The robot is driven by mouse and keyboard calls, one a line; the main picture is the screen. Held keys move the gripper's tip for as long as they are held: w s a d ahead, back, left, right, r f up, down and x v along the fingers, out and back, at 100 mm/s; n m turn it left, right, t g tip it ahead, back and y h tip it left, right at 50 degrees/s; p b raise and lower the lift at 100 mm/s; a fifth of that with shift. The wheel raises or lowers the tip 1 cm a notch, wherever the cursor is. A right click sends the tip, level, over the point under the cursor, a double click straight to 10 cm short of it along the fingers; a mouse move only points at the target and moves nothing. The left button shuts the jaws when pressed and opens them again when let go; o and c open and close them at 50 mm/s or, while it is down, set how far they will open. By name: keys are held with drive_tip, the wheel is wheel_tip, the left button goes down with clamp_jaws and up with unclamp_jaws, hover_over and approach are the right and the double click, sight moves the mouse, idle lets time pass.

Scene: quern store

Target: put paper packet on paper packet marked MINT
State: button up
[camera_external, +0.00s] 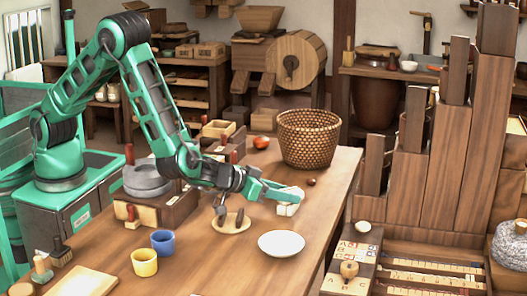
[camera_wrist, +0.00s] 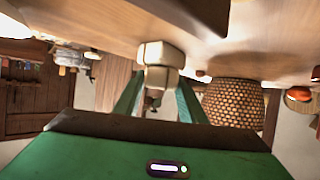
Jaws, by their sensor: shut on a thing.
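My gripper (camera_external: 283,194) reaches over the table right of centre, its green fingers shut on a small whitish paper packet. In the wrist view, which is upside down, the held paper packet (camera_wrist: 161,78) sits between the fingers (camera_wrist: 158,94). A second pale packet (camera_wrist: 160,54) shows just past it, on the table side, in line with it. The two look stacked; I cannot tell whether they touch. In the external view the white packet shape (camera_external: 288,208) shows under the fingertips, partly hidden by them. No MINT lettering is readable in either view.
A woven basket (camera_external: 308,138) stands behind the gripper, with a small brown ball (camera_external: 311,181) near it. A white plate (camera_external: 281,243) lies in front. Yellow (camera_external: 144,262) and blue (camera_external: 163,241) cups stand nearer.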

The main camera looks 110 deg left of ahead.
drive_tip(key=o, duration=1.1)
drive_tip(key=shift+f, duration=0.1)
drive_tip(key=shift+c, duration=0.2)
drive_tip(key=shift+d+r, duration=0.1)
drive_tip(key=shift+r, duration=0.1)
drive_tip(key=v, duration=1.1)
drive_tip(key=shift+s+d, duration=0.25)
drive_tip(key=shift+s, duration=0.05)
drive_tip(key=shift+a+r, duration=0.1)
drive_tip(key=shift+r, duration=0.05)
